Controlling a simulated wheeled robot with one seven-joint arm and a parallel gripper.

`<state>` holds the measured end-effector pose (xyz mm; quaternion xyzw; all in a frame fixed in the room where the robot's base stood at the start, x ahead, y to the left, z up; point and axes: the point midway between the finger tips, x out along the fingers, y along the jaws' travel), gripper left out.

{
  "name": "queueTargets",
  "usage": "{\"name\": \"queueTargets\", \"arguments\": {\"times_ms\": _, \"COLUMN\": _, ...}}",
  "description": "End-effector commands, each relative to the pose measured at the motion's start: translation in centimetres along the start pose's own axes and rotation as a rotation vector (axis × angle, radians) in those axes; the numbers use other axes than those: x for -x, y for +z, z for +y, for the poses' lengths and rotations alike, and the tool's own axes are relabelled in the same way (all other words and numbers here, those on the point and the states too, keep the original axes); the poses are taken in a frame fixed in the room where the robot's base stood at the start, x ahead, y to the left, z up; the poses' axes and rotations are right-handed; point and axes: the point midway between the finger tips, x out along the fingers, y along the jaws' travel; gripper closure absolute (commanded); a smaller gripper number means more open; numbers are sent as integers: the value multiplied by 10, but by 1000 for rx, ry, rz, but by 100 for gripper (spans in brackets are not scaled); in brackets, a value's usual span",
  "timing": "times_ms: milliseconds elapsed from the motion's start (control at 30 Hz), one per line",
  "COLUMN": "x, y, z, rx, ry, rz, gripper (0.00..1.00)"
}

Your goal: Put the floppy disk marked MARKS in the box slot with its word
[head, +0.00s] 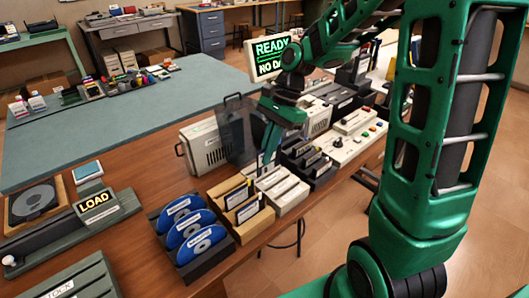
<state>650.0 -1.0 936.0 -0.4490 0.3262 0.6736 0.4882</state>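My gripper (267,163), green, points down over the workbench. Its fingertips are at the back of a cream slotted box (291,201). I cannot tell whether the fingers are apart or shut, or whether they hold anything. Left of the cream box is a tan wooden box (256,228) with dark, pale-labelled, disk-like squares (247,211) standing in it. Right of it is a black slotted holder (323,178) with labelled dividers. The small labels are too small to read, so I cannot pick out the MARKS disk or its slot.
A black rack (206,266) of blue discs stands at the front. A LOAD sign (96,204) and a turntable-like device (36,203) are at the left. A beige case (203,146) and a smoky translucent panel (236,130) are behind my gripper. A switch console (352,138) is to the right.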

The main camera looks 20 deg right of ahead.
Motion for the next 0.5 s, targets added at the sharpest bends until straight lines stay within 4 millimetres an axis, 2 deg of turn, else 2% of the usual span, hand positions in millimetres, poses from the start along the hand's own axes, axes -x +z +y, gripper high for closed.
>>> {"name": "queueTargets", "arguments": {"times_ms": 500, "x": -4, "y": -2, "z": 0, "rx": -1, "ry": 0, "rz": 0, "gripper": 100}}
